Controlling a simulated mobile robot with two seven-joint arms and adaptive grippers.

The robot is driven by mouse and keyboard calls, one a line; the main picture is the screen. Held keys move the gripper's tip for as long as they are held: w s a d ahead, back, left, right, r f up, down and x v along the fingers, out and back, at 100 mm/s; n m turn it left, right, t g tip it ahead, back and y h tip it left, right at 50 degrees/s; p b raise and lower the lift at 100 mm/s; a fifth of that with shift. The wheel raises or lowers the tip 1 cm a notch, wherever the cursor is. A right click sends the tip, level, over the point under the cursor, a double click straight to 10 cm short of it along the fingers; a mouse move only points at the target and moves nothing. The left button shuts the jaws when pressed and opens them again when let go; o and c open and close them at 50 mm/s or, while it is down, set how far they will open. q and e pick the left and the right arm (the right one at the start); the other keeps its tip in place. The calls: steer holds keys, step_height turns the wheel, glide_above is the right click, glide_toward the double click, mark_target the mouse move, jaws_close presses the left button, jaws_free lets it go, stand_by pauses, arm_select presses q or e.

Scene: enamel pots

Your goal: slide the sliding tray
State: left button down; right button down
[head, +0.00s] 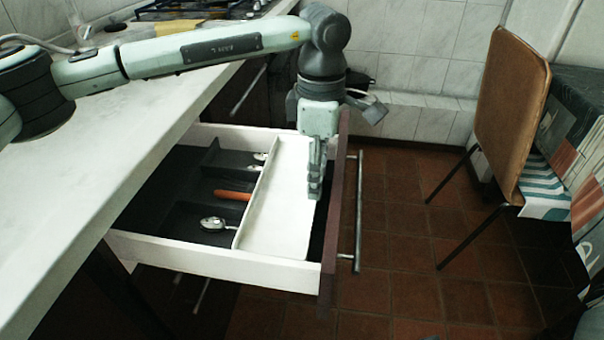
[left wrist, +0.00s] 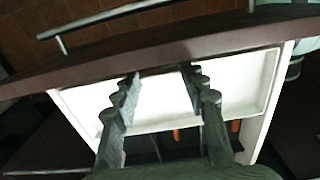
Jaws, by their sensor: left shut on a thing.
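The sliding tray (head: 272,205) is a long, white, shallow tray lying across the open drawer (head: 205,262), close to the drawer's front panel. It also shows in the left wrist view (left wrist: 240,80), behind the fingers. My left gripper (head: 315,190) points down into the drawer at the tray's right side, by the front panel. It is shut on the sliding tray, with its two fingers apart in the left wrist view (left wrist: 160,78). The exact contact is hard to see. My right gripper is not in view.
Dark compartments left of the tray hold spoons (head: 213,224) and an orange-handled utensil (head: 232,195). The drawer front (head: 333,235) carries a metal bar handle (head: 357,215). A worktop (head: 120,145) lies left. A brown chair (head: 511,105) stands right, with clear tiled floor between.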

arm_select(q)
steer(key=c, duration=0.8)
jaws_free()
steer(key=shift+c, duration=0.2)
step_height(320, 180, up, 12)
steer(key=shift+s, duration=0.1)
